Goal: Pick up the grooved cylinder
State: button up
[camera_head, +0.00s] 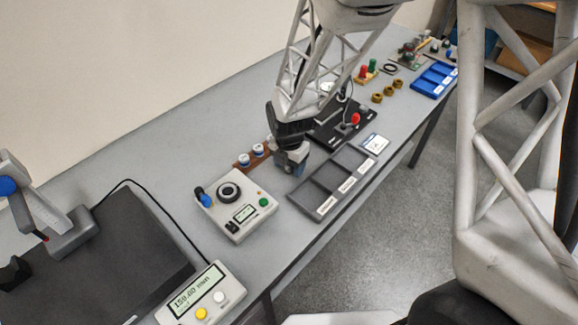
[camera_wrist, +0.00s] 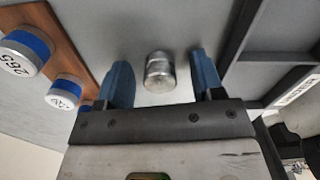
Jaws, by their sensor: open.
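The grooved cylinder (camera_wrist: 159,72) is a small shiny metal cylinder with a ring line near one end. In the wrist view it sits on the grey table between the two blue fingers of my gripper (camera_wrist: 162,80), apart from both. My gripper is open and empty. In the head view my gripper (camera_head: 292,166) is low over the table, between the white control box and the dark sorting tray. The cylinder is hidden there behind my gripper and arm.
A wooden block with blue-banded cylinders (camera_wrist: 70,42) lies left of my fingers. The dark compartment tray (camera_head: 318,200) is on the right. A control box (camera_head: 237,208) stands in front, and a black plate with a red knob (camera_head: 345,122) lies behind.

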dwell(0.4)
jog(key=c, duration=1)
jog(key=shift+r, duration=0.1)
jog(key=shift+r, duration=0.75)
notch_tip(320, 180, up, 2)
jog(key=s+d, duration=0.1)
jog(key=s, duration=0.4)
jog(key=s+d+r, duration=0.1)
jog(key=s+d, duration=0.1)
jog(key=s, duration=0.3)
jog(key=s+d, duration=0.1)
jog(key=s, duration=0.4)
jog(key=shift+s+d+r, duration=0.15)
jog(key=shift+d, duration=0.2)
